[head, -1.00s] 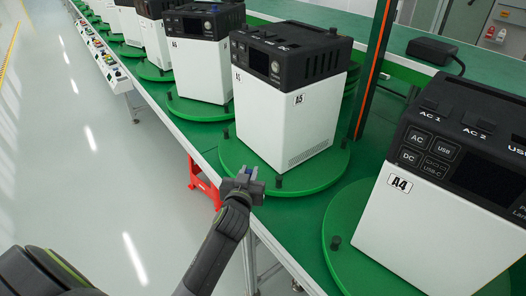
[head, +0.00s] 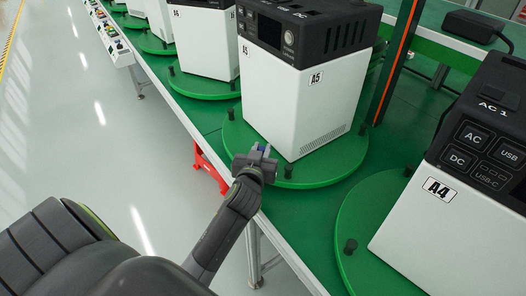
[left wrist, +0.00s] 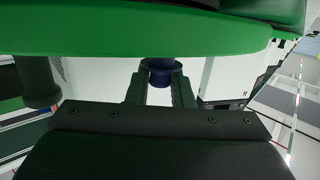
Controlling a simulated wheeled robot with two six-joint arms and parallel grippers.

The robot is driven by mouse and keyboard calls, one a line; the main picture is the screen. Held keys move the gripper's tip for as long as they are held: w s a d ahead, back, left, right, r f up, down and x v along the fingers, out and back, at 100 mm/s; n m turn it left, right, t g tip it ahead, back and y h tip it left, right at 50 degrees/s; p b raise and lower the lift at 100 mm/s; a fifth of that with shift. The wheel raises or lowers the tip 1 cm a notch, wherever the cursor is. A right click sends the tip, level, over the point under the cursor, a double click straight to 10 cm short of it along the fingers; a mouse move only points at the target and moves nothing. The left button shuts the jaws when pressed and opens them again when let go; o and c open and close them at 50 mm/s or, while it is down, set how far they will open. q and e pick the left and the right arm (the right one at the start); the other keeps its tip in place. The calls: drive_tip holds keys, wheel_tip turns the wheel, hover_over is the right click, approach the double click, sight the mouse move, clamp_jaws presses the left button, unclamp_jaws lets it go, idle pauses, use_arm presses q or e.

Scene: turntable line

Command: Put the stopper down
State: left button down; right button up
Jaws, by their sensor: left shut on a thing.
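My left gripper (head: 263,152) is at the front-left rim of the green turntable disc (head: 240,150) that carries the white and black unit A5 (head: 290,105). In the left wrist view my left gripper (left wrist: 160,88) is shut on the dark blue stopper (left wrist: 160,70), held between its two fingers. The stopper's upper end meets the underside of the green disc (left wrist: 150,35) in that picture; I cannot tell whether they touch. In the head view only a small bluish bit of the stopper (head: 265,148) shows between the fingers. My right gripper is out of view.
Dark pegs stand on the disc, one (head: 288,171) just right of my gripper. Unit A4 (head: 440,220) stands on another disc (head: 355,215) at the right. A red stand (head: 208,168) is below the line's edge. The grey floor (head: 80,130) at left is open.

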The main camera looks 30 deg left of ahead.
use_arm(q)
drive_tip(key=shift+s+f, duration=0.1)
drive_tip(key=c, duration=1.3)
unclamp_jaws()
drive_tip(key=shift+r, duration=0.3)
drive_tip(key=p+v, duration=0.4)
drive_tip(key=v, duration=0.8)
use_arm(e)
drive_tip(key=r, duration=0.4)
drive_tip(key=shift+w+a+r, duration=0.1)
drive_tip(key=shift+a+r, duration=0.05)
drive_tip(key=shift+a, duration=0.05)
use_arm(q)
drive_tip(key=shift+f, duration=0.1)
